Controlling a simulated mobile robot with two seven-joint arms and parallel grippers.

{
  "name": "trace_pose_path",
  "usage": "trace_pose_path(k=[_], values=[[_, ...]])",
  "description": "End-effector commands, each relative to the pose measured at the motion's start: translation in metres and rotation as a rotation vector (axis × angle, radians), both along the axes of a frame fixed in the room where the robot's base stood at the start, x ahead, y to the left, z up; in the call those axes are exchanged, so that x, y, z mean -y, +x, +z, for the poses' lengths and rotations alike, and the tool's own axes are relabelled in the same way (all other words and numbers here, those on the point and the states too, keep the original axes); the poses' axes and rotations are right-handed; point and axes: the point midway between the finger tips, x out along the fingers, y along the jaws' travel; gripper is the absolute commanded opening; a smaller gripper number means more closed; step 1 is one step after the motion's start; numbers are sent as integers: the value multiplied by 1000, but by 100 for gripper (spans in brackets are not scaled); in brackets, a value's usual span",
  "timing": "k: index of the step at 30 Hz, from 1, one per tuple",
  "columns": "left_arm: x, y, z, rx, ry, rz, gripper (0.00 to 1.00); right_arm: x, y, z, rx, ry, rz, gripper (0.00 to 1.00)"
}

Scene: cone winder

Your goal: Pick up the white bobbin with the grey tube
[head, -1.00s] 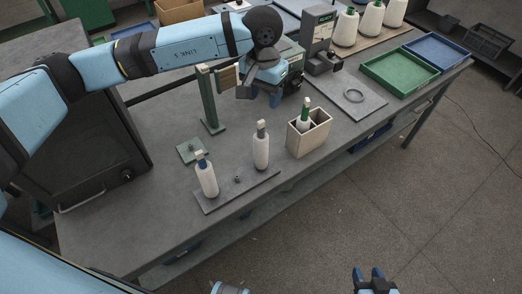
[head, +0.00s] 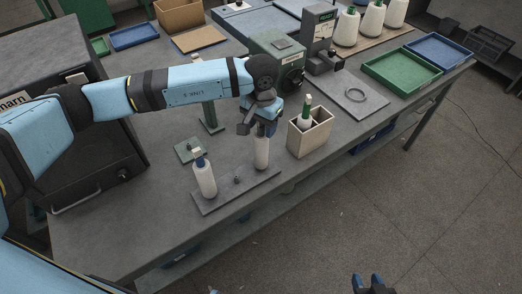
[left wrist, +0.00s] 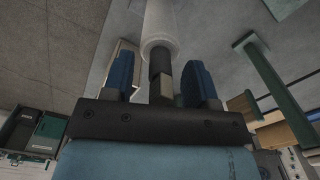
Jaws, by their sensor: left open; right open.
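The white bobbin with the grey tube (head: 261,153) stands upright on a grey base plate (head: 218,197). My left gripper (head: 265,128) is open just above it and hides its top in the head view. In the left wrist view the bobbin's white body (left wrist: 160,22) and dark tube end show between the two blue fingers (left wrist: 160,72), with a gap visible at each side. A white bobbin with a blue tube (head: 205,178) stands on the same plate. My right gripper (head: 370,284) is open and empty at the bottom edge of the head view, away from the table.
A pale divided box (head: 311,143) holding a green-tubed bobbin stands right of the bobbin. A green post (head: 209,118) is behind. Green (head: 401,71) and blue (head: 437,51) trays lie at the far right. The table's front edge is close to the plate.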

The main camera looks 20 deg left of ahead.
Motion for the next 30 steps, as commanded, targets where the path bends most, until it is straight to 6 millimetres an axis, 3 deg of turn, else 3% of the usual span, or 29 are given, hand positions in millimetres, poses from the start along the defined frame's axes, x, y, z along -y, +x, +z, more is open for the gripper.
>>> trace_pose_path(k=[3, 9, 15, 16, 25, 30], values=[[0, 0, -13, 1, 0, 0, 53, 0, 0, -4, 0, -1, -1, 43], [0, 0, -12, 2, -1, 0, 53, 0, 1, -2, 3, 0, -1, 43], [0, 0, -12, 1, 0, 0, 7, 0, 1, -1, 5, 1, -1, 43], [0, 0, -12, 1, 0, 0, 4, 0, 1, -1, 5, 1, -1, 43], [0, 0, -11, 2, -1, 0, 4, 0, 0, -1, 3, 1, 0, 43], [0, 1, 0, 3, -1, 0, 4, 0, 0, 1, -1, 0, 0, 43]])
